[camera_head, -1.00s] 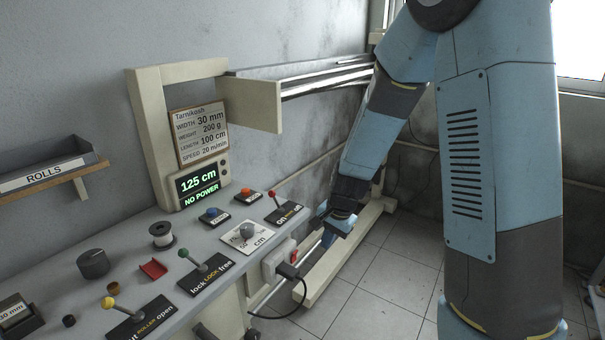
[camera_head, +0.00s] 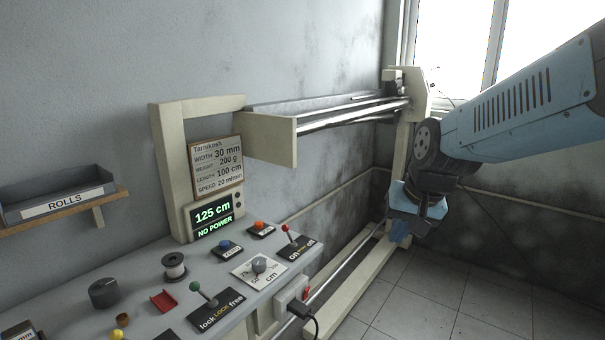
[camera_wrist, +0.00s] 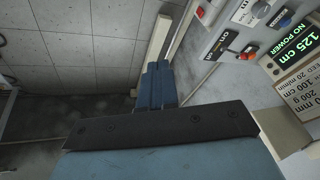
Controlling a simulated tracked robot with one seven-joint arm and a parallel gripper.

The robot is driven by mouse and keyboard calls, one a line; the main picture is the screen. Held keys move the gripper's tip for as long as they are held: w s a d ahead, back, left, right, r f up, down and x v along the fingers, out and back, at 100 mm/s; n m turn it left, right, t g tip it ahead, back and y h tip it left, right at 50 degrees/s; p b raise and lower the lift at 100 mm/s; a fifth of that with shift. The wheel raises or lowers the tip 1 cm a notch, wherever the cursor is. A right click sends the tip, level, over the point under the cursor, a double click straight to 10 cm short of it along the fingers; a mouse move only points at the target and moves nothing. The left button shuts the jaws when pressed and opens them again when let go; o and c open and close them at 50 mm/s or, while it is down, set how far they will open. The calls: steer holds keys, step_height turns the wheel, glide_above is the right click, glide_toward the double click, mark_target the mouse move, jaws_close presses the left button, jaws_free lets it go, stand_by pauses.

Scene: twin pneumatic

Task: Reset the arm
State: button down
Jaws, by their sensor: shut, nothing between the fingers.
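My arm reaches in from the right in the head view, and my gripper (camera_head: 398,238) hangs at its end with the fingers pointing down. It is right of the control panel, in front of the machine's far upright post, and apart from the panel. In the wrist view the blue fingers of my gripper (camera_wrist: 155,90) lie together, with nothing visible between them. The fingertips are small in the head view.
The control panel (camera_head: 222,318) has levers, knobs and a display (camera_head: 213,220) reading 125 cm and NO POWER. A red-tipped on/off lever (camera_head: 288,236) is at its right end. A black plug (camera_head: 300,308) is below. A ROLLS shelf (camera_head: 60,203) is at left. Tiled floor at right looks clear.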

steer(key=s+d+r+n, duration=0.1)
steer(key=s+d+r, duration=0.1)
steer(key=s, duration=0.3)
steer(key=s+d+r+n+t+h, duration=0.1)
steer(key=s+d+r, duration=0.1)
steer(key=s+r, duration=0.2)
steer(key=shift+s+d+h, duration=0.3)
steer(key=shift+s, duration=0.4)
